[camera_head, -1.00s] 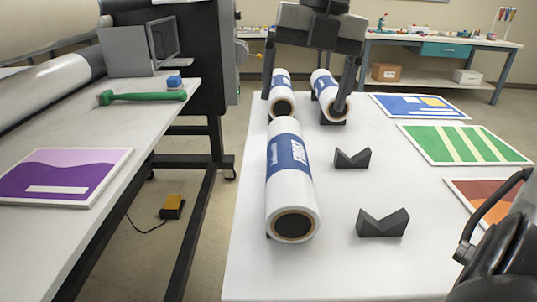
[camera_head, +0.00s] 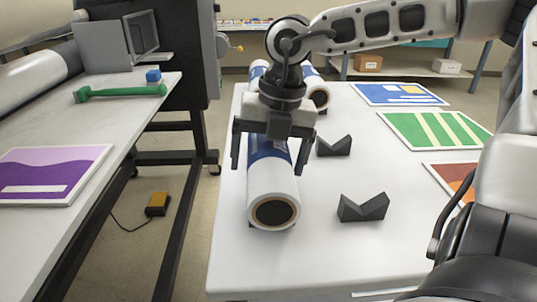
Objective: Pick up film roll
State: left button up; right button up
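The nearest film roll (camera_head: 272,195) is large and white with a blue printed band and a dark core end. It lies lengthwise on the white table. My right gripper (camera_head: 268,168) hangs over the roll with its palm above the blue band, hiding part of it. Its two fingers point down, spread wide, one toward each side of the roll. I cannot tell whether they touch it. Two smaller film rolls lie at the back, one on the left (camera_head: 258,70) and one on the right (camera_head: 318,92), both partly hidden by my gripper and arm. My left gripper is out of view.
Two black V-shaped cradles, a near one (camera_head: 363,208) and a far one (camera_head: 334,146), stand empty right of the roll. Printed sheets in blue (camera_head: 400,94), green (camera_head: 435,130) and orange (camera_head: 452,180) lie along the right. A laminator table (camera_head: 125,120) stands left across a gap.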

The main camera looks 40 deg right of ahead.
jog(key=c, duration=1.2)
jog(key=shift+c, duration=0.9)
jog(key=shift+r, duration=0.1)
